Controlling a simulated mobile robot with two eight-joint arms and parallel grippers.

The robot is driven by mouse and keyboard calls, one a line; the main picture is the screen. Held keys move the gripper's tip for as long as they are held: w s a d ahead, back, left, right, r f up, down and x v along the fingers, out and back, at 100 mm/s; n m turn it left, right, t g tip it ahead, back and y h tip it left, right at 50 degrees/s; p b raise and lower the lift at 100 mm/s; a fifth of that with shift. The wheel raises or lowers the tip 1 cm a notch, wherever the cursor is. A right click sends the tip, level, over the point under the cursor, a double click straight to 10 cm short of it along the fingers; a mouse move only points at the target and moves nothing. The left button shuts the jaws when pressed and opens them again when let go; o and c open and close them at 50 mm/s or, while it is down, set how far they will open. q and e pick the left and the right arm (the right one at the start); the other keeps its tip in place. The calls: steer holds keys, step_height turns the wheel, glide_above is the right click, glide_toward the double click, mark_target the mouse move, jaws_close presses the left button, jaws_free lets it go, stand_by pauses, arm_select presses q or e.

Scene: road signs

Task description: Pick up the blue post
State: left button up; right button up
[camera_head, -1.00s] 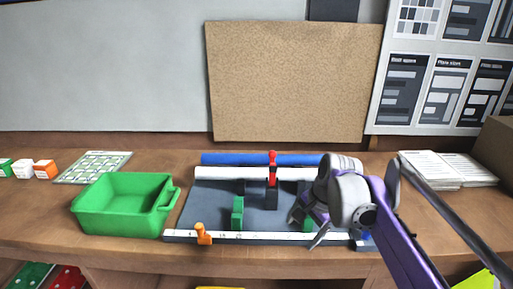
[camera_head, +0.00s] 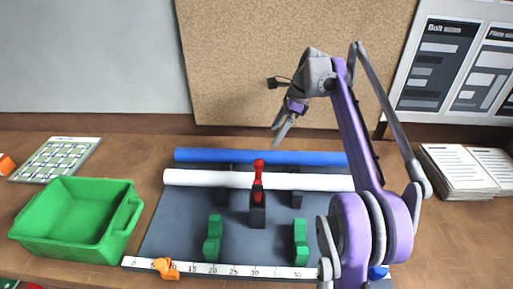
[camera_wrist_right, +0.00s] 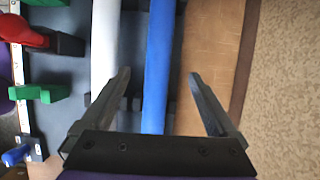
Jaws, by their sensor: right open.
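The blue post (camera_head: 230,156) is a long blue rod lying left to right behind a white post (camera_head: 215,179) at the back of the dark board. My right gripper (camera_head: 283,135) is open, pointing down above the blue post. In the right wrist view the blue post (camera_wrist_right: 158,60) runs between the two spread fingers (camera_wrist_right: 160,100), with a gap on each side. The white post (camera_wrist_right: 105,50) runs beside it, near the left finger. The right end of the blue post is hidden behind my right arm in the head view. My left gripper is out of view.
The dark board (camera_head: 175,225) carries a red-handled clamp (camera_head: 258,190), green blocks (camera_head: 213,240), and a white ruler (camera_head: 215,269) with an orange stop (camera_head: 166,268). A green bin (camera_head: 75,220) stands left. A cork panel (camera_head: 235,70) rises behind. Papers (camera_head: 460,172) lie right.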

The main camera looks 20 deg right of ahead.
mark_target(264, 151)
steer(key=x, duration=0.4)
steer(key=shift+s+a+f+b, duration=0.2)
steer(key=shift+s+a+b, duration=0.1)
steer(key=shift+a+b, duration=0.05)
steer(key=shift+w+x, duration=0.15)
steer(key=shift+x, duration=1.35)
steer(key=shift+w+x, duration=0.2)
steer(key=shift+x, duration=1.3)
jaws_close()
steer(key=shift+r, duration=0.1)
